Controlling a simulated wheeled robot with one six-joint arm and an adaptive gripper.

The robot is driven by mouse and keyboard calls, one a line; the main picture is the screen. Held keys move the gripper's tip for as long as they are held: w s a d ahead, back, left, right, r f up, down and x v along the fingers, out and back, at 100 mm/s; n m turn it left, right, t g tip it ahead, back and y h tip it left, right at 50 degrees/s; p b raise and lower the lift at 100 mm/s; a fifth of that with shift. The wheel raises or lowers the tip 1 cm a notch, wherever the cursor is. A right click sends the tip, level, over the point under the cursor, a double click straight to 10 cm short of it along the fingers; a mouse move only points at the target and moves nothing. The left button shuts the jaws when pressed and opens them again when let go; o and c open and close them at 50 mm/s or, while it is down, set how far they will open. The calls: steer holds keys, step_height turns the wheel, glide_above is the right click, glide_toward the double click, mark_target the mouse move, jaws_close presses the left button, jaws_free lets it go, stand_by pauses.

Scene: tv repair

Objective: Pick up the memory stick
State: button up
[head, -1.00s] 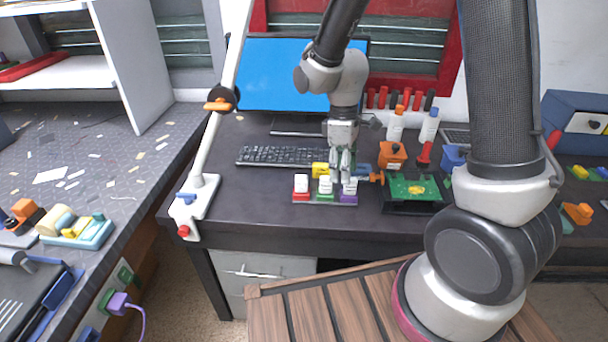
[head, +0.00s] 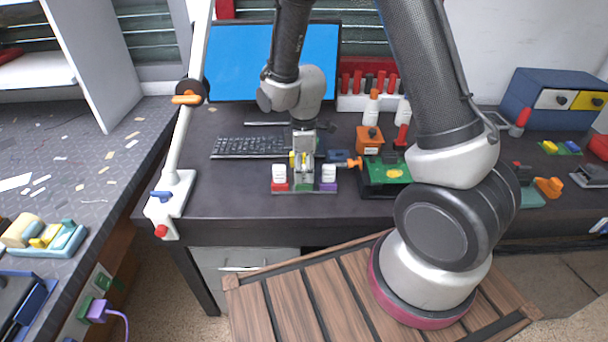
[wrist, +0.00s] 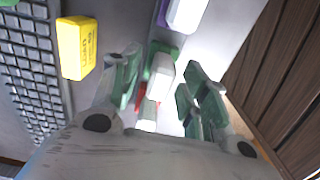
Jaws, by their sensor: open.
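Three small white-topped pieces stand in a row at the front of the dark desk: one with a red base (head: 279,173), one with a purple base (head: 329,174), and a green-based one (wrist: 162,67) between them. I cannot tell which is the memory stick. My gripper (head: 303,172) points down over the middle of the row and hides most of the green-based piece in the head view. In the wrist view my gripper (wrist: 160,84) is open, with the green-based piece showing between its fingers. I cannot tell whether they touch it.
A yellow block (wrist: 77,47) lies beside the row, near the keyboard (head: 247,147). A green circuit board (head: 386,172) and an orange box (head: 369,139) stand to the right. A white lamp stand (head: 171,200) is at the left. The desk between lamp and row is clear.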

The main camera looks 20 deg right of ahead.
steer(key=shift+f, duration=0.1)
steer(key=shift+c, duration=0.2)
steer(key=c, duration=0.8)
